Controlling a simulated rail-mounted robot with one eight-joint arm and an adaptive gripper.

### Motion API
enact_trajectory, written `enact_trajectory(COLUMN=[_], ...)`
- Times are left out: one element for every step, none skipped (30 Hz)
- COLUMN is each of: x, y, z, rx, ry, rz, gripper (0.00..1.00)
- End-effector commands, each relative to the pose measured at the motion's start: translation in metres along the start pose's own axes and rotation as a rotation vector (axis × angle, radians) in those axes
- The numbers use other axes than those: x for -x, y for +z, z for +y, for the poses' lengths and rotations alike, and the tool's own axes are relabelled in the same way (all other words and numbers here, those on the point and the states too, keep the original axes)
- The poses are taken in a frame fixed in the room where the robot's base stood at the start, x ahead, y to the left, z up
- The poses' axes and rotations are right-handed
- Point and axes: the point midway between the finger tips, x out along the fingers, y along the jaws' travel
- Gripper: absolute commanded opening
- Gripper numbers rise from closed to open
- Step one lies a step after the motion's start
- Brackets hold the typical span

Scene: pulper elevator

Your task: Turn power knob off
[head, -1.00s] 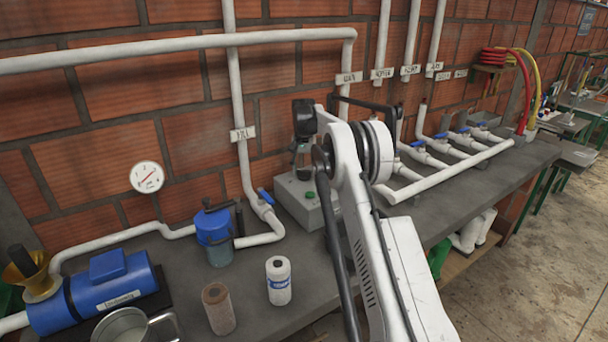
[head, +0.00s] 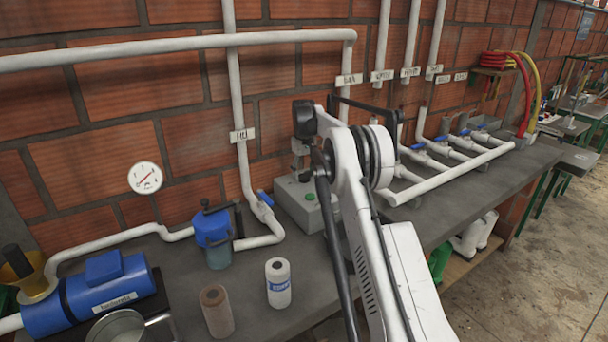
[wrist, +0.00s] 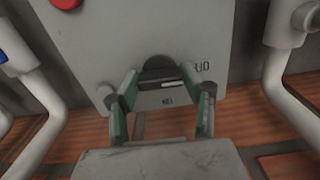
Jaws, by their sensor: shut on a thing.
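The power knob (wrist: 158,68) is dark and round with a white mark, set on the face of a grey control box (wrist: 105,38). In the wrist view, the green-sided fingers of my gripper (wrist: 160,84) stand on either side of the knob and are shut on it. The lettering beside the knob is only partly readable. In the head view, the grey control box (head: 290,205) stands on the bench against the brick wall, with a green button on top. My arm hides the knob and fingertips there.
A red button (wrist: 66,3) sits on the box face. White pipes flank the box. In the head view, a blue-handled valve (head: 265,199), a blue-topped filter housing (head: 212,230), and a white roll (head: 278,283) stand left of it. Blue-handled pipe valves are at right.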

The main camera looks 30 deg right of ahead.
Motion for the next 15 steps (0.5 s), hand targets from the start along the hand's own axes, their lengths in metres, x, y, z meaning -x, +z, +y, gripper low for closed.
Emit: enact_trajectory(x=[0.0002, 0.0002, 0.0002, 0.0003, 0.0003, 0.0003, 0.0003, 0.0003, 0.0004, 0.0004, 0.0004, 0.0004, 0.0004, 0.0004, 0.0004], y=[-0.0002, -0.0001, -0.0001, -0.0001, -0.0002, -0.0002, -0.0002, -0.0002, -0.0002, -0.0002, -0.0002, -0.0002, -0.0002, -0.0002, -0.0002], z=[0.0001, 0.0001, 0.0001, 0.0001, 0.0001, 0.0001, 0.0001, 0.0001, 0.0001, 0.0001, 0.0001, 0.0001, 0.0001, 0.0001, 0.0001], rx=[0.012, 0.02, 0.028, 0.034, 0.038, 0.042, 0.044, 0.046, 0.048, 0.049, 0.05, 0.05, 0.05, 0.05, 0.05], ry=[0.0, 0.0, 0.0, 0.0, 0.0, 0.0, 0.0, 0.0, 0.0, 0.0, 0.0, 0.0, 0.0, 0.0, 0.0], rz=[0.001, 0.001, 0.001, 0.001, 0.001, 0.001, 0.001, 0.001, 0.001, 0.001, 0.001, 0.001, 0.001, 0.001, 0.001], gripper=[0.16, 0.16, 0.16, 0.16, 0.16, 0.16, 0.16, 0.16, 0.16, 0.16, 0.16, 0.16, 0.16, 0.16, 0.16])
